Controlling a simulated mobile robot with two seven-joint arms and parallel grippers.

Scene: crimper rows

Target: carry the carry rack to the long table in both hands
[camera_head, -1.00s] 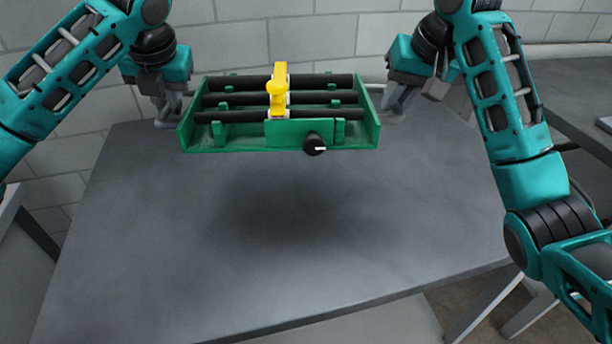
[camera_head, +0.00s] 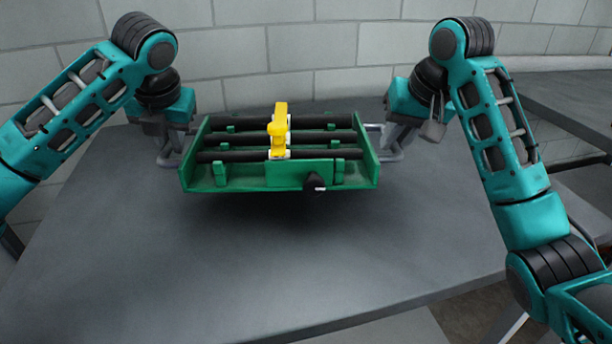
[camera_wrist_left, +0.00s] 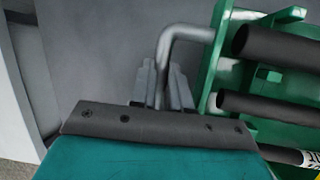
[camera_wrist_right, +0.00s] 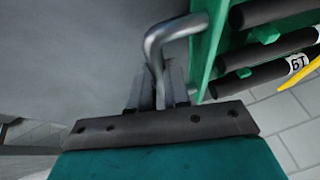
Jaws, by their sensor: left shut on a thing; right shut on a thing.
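The carry rack (camera_head: 235,180) is a green open tray with black rods lying across it and a metal handle at each end. It hangs level just above a grey table (camera_head: 130,265), with a dark shadow close beneath; I cannot tell whether it touches. My left gripper (camera_head: 174,150) is shut on the left handle, and the left wrist view shows its fingers (camera_wrist_left: 163,88) around the bent bar (camera_wrist_left: 185,33). My right gripper (camera_head: 396,147) is shut on the right handle (camera_wrist_right: 172,30), between its fingers (camera_wrist_right: 158,90) in the right wrist view.
The table's front half is clear. Another dark table (camera_head: 570,95) stands at the right. A pale block wall (camera_head: 300,50) is behind.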

